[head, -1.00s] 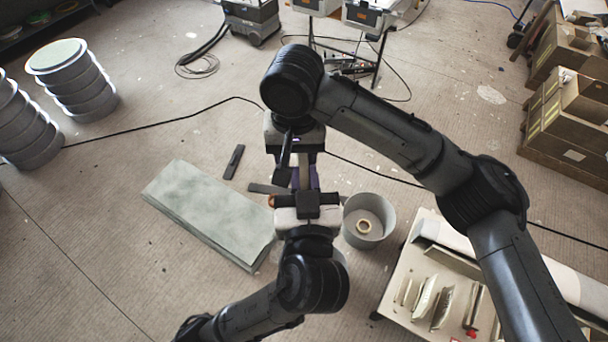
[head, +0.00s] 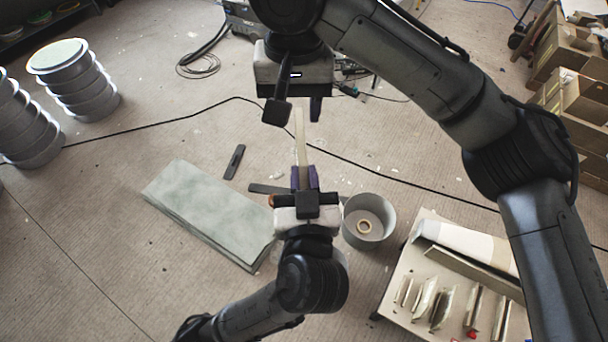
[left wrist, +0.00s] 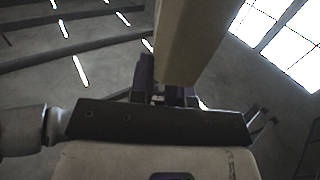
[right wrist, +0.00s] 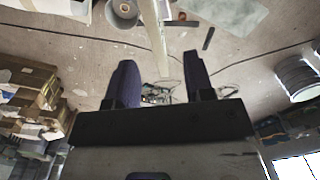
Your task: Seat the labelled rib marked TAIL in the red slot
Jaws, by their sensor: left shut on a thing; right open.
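A long, narrow beige rib (head: 302,143) stands out from my left gripper (head: 304,178) in the head view. That gripper is shut on its near end. In the left wrist view the rib (left wrist: 203,40) rises large from between the fingers. My right gripper (head: 297,110) is open and empty, just beyond the rib's far tip. In the right wrist view the rib (right wrist: 155,38) points towards the gap between the open fingers (right wrist: 158,82). No TAIL label is readable. A small red spot (head: 472,334) shows on the table at lower right; I cannot tell whether it is the red slot.
A pale table (head: 393,317) at lower right holds a long white mould (head: 455,238) and several thin ribs. A grey bucket (head: 369,222) with a tape roll stands on the floor beside my left gripper. A stack of grey-green sheets (head: 208,212) lies left. Cardboard boxes stand far right.

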